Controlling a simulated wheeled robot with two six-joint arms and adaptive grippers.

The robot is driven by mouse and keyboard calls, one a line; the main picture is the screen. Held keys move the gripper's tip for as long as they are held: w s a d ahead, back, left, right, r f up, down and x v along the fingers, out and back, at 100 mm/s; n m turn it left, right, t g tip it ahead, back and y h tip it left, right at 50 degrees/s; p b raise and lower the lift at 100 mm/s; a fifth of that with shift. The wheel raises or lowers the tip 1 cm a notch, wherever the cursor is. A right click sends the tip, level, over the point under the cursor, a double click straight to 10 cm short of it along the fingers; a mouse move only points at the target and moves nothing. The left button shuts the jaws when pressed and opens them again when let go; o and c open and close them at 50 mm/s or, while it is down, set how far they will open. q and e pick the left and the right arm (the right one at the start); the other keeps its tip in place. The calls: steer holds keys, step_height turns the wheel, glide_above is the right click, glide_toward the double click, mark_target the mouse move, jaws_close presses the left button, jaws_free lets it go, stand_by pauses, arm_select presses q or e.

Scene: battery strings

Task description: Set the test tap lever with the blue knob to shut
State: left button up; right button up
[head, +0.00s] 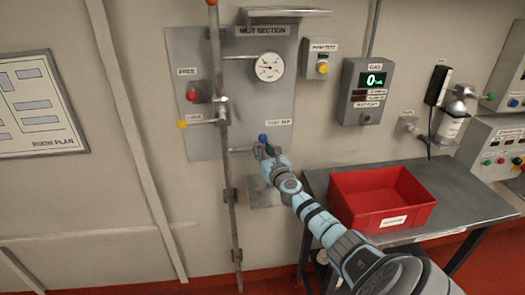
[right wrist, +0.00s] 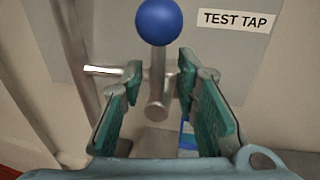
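The blue knob (right wrist: 158,21) tops a grey metal lever (right wrist: 158,70) in the right wrist view. The lever points upward in the picture from a round pivot (right wrist: 157,107), with a pipe crossing behind it. In the head view the blue knob (head: 262,138) shows just above my right gripper (head: 266,151). In the wrist view my right gripper (right wrist: 160,78) is open, its green-padded fingers on either side of the lever, below the knob, with gaps on both sides. A TEST TAP label (right wrist: 234,20) is to the right. My left gripper is not in view.
A vertical pipe (head: 229,170) runs left of the tap, with a red knob (head: 191,96) and a yellow knob (head: 182,124) near it. A gauge (head: 269,66) is above. A red crate (head: 430,200) stands on the grey table (head: 455,204) to the right.

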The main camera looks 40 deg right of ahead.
steer(key=v, duration=1.2)
